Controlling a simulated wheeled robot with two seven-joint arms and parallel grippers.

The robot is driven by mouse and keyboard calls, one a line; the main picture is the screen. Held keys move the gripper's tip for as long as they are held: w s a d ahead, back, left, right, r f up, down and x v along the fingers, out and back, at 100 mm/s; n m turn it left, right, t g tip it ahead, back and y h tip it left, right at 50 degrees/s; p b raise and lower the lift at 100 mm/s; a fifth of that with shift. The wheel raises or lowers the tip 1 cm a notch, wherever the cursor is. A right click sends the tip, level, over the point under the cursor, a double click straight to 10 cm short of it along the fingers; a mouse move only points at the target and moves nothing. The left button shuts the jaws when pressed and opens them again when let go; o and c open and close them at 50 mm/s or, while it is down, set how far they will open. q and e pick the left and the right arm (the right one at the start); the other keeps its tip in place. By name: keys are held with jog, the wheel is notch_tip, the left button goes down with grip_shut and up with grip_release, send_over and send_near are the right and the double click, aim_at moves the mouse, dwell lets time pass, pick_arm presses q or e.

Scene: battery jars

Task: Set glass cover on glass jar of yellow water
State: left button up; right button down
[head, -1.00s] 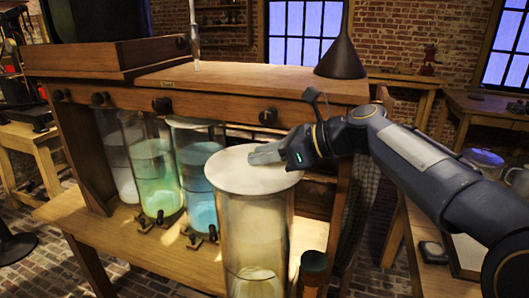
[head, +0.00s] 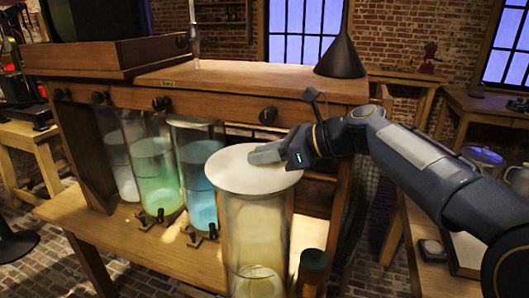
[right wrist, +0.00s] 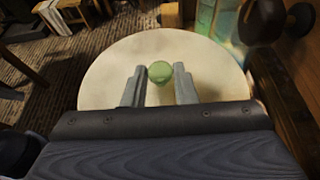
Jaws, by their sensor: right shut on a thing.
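The glass cover (head: 228,172) is a pale round disc. It lies level over the mouth of the glass jar of yellow water (head: 255,238), a tall clear cylinder with pale yellow content at the front of the bench. The cover looks roughly centred on the jar; I cannot tell whether it touches the rim all around. My right gripper (head: 254,155) reaches in from the right over the cover. In the right wrist view its fingers (right wrist: 160,88) are on either side of the cover's round green knob (right wrist: 161,72), shut on it. The cover (right wrist: 115,75) hides the jar's rim there. My left gripper is out of view.
Jars of blue (head: 200,175), green (head: 155,175) and pale liquid stand behind left on the wooden bench (head: 110,235). A small dark-topped cylinder (head: 313,262) stands close right of the jar. A wooden cabinet top with a dark funnel (head: 341,58) rises behind.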

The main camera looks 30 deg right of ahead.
jog(key=shift+f, duration=0.45)
jog(key=c, duration=1.5)
grip_release()
jog(key=shift+o, duration=0.2)
jog(key=p+v, duration=0.4)
jog(key=v, duration=0.7)
jog(key=shift+p, duration=0.3)
